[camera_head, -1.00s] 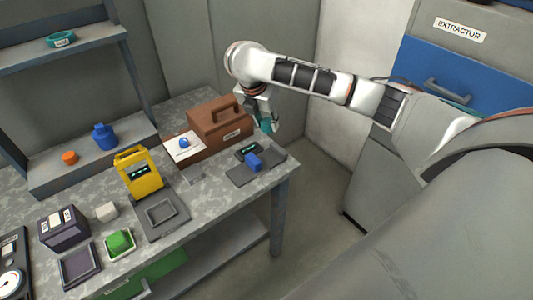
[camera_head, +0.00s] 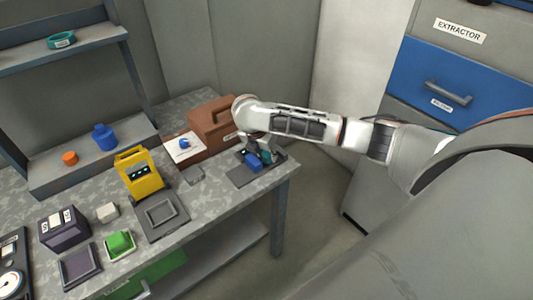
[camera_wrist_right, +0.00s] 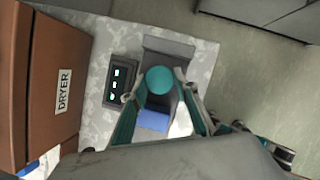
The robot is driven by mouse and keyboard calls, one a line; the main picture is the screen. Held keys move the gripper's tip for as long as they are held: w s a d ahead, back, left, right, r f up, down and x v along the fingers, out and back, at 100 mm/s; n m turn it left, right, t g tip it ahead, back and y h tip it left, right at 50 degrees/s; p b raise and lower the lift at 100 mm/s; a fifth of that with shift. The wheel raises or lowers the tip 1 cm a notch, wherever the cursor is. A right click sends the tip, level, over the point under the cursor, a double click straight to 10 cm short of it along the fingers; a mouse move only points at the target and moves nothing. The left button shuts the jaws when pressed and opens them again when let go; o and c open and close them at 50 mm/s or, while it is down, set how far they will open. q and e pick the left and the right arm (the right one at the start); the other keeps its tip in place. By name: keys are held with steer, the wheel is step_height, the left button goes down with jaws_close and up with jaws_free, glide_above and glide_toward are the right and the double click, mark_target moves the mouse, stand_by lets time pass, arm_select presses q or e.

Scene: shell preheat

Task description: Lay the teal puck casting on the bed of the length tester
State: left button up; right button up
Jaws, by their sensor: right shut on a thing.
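The length tester is a dark flat bed (camera_head: 238,177) with a small display and a blue block (camera_head: 253,163), near the front right corner of the bench. In the right wrist view its bed (camera_wrist_right: 168,45), display (camera_wrist_right: 119,81) and blue block (camera_wrist_right: 152,120) show. My right gripper (camera_head: 263,150) is low over the bed, shut on the teal puck casting (camera_wrist_right: 160,79), a round disc between the fingertips. The puck also shows in the head view (camera_head: 266,157), beside the blue block. Whether it touches the bed I cannot tell. My left gripper is not in view.
The brown dryer box (camera_head: 205,125) stands close behind the tester. A white card (camera_head: 182,150) with a blue piece and a yellow device (camera_head: 139,171) are to the left. The bench edge is close to the tester's right end.

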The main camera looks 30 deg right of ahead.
steer(key=shift+f, duration=0.1)
steer(key=o, duration=1.1)
steer(key=shift+o, duration=0.2)
steer(key=v, duration=1.2)
